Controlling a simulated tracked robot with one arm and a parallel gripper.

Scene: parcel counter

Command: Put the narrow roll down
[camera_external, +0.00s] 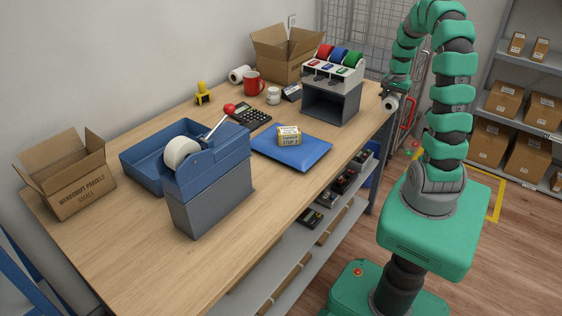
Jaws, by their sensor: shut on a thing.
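My gripper (390,93) is at the far right end of the counter, small in the view. It is shut on a small white roll, the narrow roll (391,103), which hangs below the jaws. The roll appears at or just past the counter's right edge, above the surface level or beside it; the height is hard to tell. The fingers are mostly hidden by the wrist and the roll. The wooden counter (110,240) runs from the front left to the back right.
A grey stand with coloured tape rolls (332,85) is left of my gripper. A blue tape dispenser (212,180), open cartons (65,178), a red mug (253,84) and another white roll (238,75) stand on the counter. Its front right strip is clear.

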